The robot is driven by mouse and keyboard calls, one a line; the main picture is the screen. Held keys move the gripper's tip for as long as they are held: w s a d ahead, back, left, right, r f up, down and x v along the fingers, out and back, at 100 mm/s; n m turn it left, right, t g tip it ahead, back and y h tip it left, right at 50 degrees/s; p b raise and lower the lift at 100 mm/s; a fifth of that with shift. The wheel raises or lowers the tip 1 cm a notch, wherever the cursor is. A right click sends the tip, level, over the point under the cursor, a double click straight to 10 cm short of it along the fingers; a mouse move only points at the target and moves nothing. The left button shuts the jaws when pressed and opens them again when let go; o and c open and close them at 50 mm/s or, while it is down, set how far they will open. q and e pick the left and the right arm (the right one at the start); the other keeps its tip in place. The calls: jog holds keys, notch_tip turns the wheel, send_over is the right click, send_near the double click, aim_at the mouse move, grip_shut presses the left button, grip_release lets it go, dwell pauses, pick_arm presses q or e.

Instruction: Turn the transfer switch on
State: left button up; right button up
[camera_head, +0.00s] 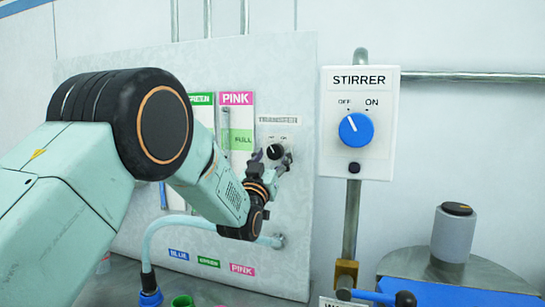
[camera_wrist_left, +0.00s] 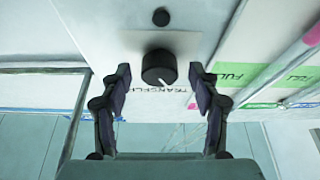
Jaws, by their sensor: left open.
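The transfer switch is a black round knob (camera_head: 275,151) on a pale plate on the panel, below a TRANSFER label. In the left wrist view the knob (camera_wrist_left: 159,67) shows near the middle, with its white mark toward the lower right. In the head view the mark is small and seems to point up and left, toward the OFF side. My left gripper (camera_head: 270,167) is open, in front of the plate. In the left wrist view its two fingers (camera_wrist_left: 160,86) stand on either side of the knob, with gaps. Whether the tips reach the knob's depth is unclear. My right gripper is not in view.
A STIRRER box (camera_head: 360,159) with a blue knob is on a pole to the right. Green and pink labelled gauges (camera_head: 238,115) are beside the switch. A pale hose (camera_head: 185,222) runs below my arm. A metal drum (camera_head: 482,270) stands at lower right.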

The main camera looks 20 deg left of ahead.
pick_arm(q)
jog(key=shift+s+d+r, duration=0.15)
jog(key=shift+s+r, duration=0.15)
jog(key=shift+w+a+f, duration=0.25)
jog(key=shift+w+f, duration=0.1)
jog(key=shift+w, duration=0.1)
jog(key=shift+c, duration=2.3)
jog(key=shift+s+d+r, duration=0.1)
jog(key=shift+d, duration=0.05)
jog(key=shift+c, duration=1.3)
jog(key=c, duration=0.5)
jog(key=shift+o, duration=0.2)
